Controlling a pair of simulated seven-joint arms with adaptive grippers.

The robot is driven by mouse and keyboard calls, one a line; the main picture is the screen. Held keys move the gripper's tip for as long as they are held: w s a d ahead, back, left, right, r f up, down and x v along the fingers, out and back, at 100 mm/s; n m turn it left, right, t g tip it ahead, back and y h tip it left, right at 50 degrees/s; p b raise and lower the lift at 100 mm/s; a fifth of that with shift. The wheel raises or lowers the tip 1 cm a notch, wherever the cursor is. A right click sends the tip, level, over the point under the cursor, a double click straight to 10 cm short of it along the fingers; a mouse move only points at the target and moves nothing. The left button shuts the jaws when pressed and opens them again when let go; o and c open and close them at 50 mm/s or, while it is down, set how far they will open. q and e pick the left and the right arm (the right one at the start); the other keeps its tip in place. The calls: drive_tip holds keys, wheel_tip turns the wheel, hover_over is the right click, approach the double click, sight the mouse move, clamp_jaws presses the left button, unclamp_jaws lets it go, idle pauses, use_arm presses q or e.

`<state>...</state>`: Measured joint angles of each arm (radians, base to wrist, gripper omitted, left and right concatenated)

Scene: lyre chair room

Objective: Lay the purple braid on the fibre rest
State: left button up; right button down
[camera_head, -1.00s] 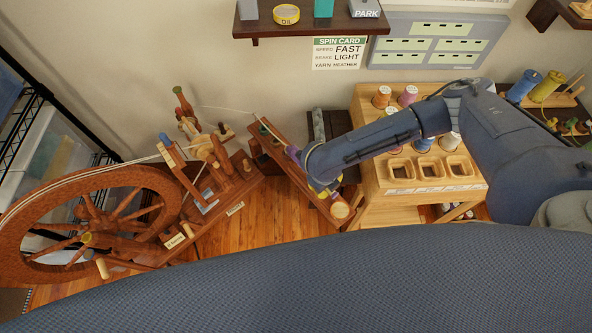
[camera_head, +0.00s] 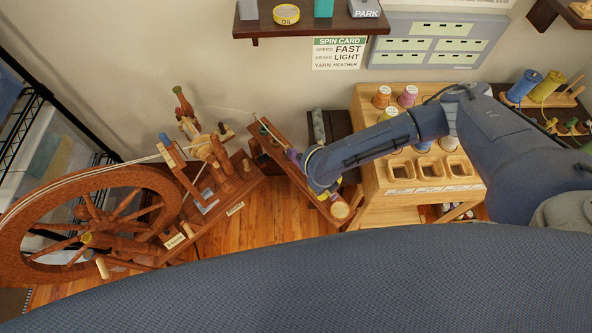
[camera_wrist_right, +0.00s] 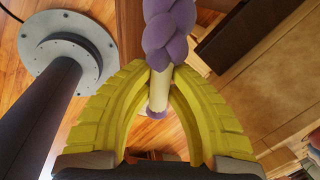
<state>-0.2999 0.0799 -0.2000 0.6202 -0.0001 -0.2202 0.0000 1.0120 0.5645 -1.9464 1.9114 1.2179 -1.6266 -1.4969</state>
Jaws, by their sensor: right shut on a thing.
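The purple braid (camera_wrist_right: 168,35) is plaited, with a pale band below the plait. In the right wrist view my right gripper (camera_wrist_right: 160,76) has its yellow fingers closed around the band, and the plait extends beyond the fingertips. In the head view a small purple part of the braid (camera_head: 292,153) shows left of my right wrist. My right gripper (camera_head: 325,193) is mostly hidden under the arm, above a narrow slanting wooden board (camera_head: 268,141). I cannot tell which piece is the fibre rest. My left gripper is not in view.
A spinning wheel (camera_head: 128,180) stands at the left, with a thin yarn at its upper right. A wooden cart (camera_head: 440,187) with cones and square openings stands right of the gripper. A dark shelf (camera_head: 305,27) hangs above. Bare floor (camera_head: 270,218) shows between wheel and cart.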

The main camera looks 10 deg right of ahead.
drive_tip(key=shift+f, duration=0.5)
idle(0.3)
drive_tip(key=c, duration=1.3)
unclamp_jaws()
drive_tip(key=shift+r, duration=0.1)
